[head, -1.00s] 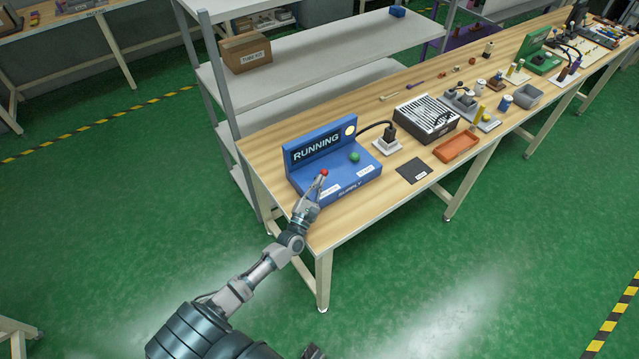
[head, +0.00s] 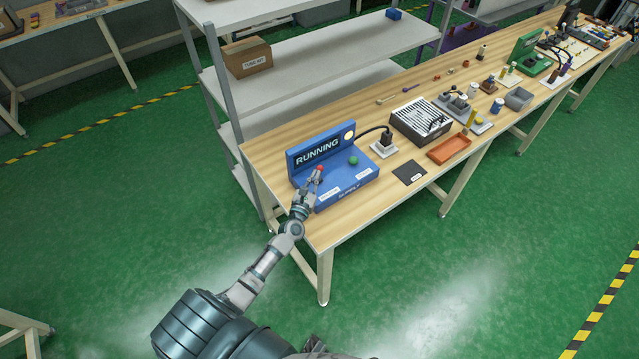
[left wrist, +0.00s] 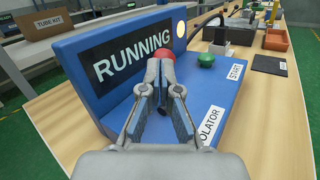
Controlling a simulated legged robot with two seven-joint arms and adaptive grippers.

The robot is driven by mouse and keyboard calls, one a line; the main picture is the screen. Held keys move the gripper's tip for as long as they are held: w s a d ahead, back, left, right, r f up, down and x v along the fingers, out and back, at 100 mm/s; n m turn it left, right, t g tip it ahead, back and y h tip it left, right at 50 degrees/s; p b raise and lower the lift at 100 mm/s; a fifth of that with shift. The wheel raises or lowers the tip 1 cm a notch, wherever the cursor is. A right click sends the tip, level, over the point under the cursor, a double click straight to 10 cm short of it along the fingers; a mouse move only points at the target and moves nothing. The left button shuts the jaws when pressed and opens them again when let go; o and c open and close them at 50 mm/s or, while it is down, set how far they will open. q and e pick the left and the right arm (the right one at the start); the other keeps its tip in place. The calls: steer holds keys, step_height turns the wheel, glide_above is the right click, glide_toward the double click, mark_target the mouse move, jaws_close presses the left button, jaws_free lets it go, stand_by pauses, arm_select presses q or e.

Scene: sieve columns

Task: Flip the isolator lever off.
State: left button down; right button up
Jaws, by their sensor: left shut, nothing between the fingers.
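The blue supply unit (head: 346,188) stands on the bench with a lit RUNNING display (head: 318,150). The isolator lever's red knob (head: 320,168) sits above the ISOLATOR label, and it also shows in the left wrist view (left wrist: 168,57). My left gripper (head: 315,177) is shut and empty, its fingertips (left wrist: 160,72) just in front of the knob. They overlap the knob's lower part in the left wrist view; I cannot tell whether they touch it. The fingers hide the lever's shaft. My right gripper is not in view.
A green button (head: 353,160) by the START label is right of the lever. A black plug (head: 386,138), a vented box (head: 421,120) and an orange tray (head: 449,149) stand farther right. The bench's near left corner is clear.

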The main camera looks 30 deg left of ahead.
arm_select(q)
steer(key=shift+w+a+r+n+g+p, duration=0.2)
steer(key=shift+a+n+g+p, duration=0.35)
steer(key=shift+p, duration=0.65)
steer(key=shift+w+a+r+n+g+p, duration=0.2)
steer(key=shift+a+n+g+p, duration=0.15)
steer(key=shift+n+p, duration=0.65)
steer(key=shift+w+a+f+p, duration=0.1)
steer(key=shift+a+f+p, duration=0.1)
steer(key=shift+p, duration=0.5)
steer(key=shift+d, duration=0.1)
